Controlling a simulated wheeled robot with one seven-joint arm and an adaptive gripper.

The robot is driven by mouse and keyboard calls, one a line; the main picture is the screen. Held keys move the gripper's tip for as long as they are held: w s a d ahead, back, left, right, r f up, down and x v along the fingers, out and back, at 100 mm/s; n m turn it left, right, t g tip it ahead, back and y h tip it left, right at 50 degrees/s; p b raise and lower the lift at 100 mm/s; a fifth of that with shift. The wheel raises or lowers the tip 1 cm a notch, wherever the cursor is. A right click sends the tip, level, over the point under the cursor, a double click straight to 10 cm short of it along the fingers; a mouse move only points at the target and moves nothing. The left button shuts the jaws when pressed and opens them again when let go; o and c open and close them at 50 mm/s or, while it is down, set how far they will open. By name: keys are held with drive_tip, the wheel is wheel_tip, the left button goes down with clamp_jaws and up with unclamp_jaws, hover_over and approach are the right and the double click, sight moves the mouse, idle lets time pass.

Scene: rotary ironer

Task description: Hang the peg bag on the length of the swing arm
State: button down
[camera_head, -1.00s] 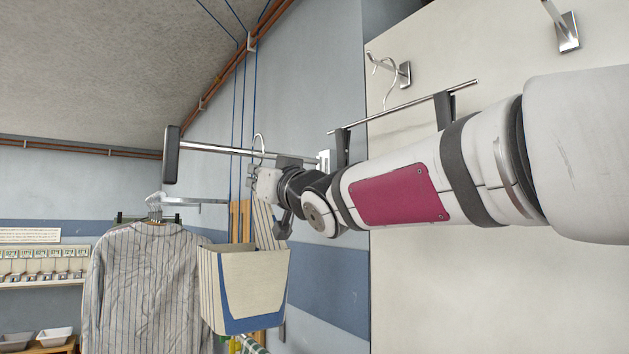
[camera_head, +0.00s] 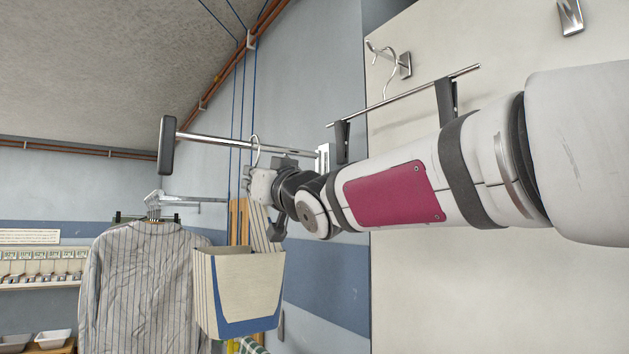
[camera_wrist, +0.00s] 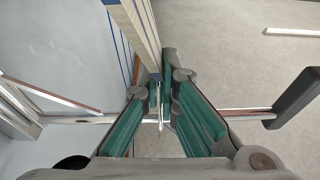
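The peg bag (camera_head: 238,290) is cream with stripes and a blue front border. It hangs open-topped below my gripper (camera_head: 258,184). My gripper is shut on its upper part, near a wire hook (camera_head: 256,148) that rises above the fingers. The swing arm (camera_head: 215,141) is a chrome rod with a black end pad (camera_head: 167,145). The hook's top overlaps the rod in the head view; I cannot tell if they touch. In the wrist view, the rod (camera_wrist: 245,112) runs across behind the green-padded fingers (camera_wrist: 161,88), which hide its middle. The bag's striped strap (camera_wrist: 138,38) stands between them.
A striped shirt (camera_head: 140,285) hangs from a rail left of the bag. A clip hanger (camera_head: 405,95) hangs on a pale panel (camera_head: 500,285) behind my arm. Blue cords (camera_head: 243,95) run down behind the rod. Shelves and trays stand far left.

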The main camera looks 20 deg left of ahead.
drive_tip(key=shift+f+b, duration=0.35)
drive_tip(key=shift+b, duration=0.1)
drive_tip(key=c, duration=1.7)
unclamp_jaws()
drive_tip(key=v, duration=1.2)
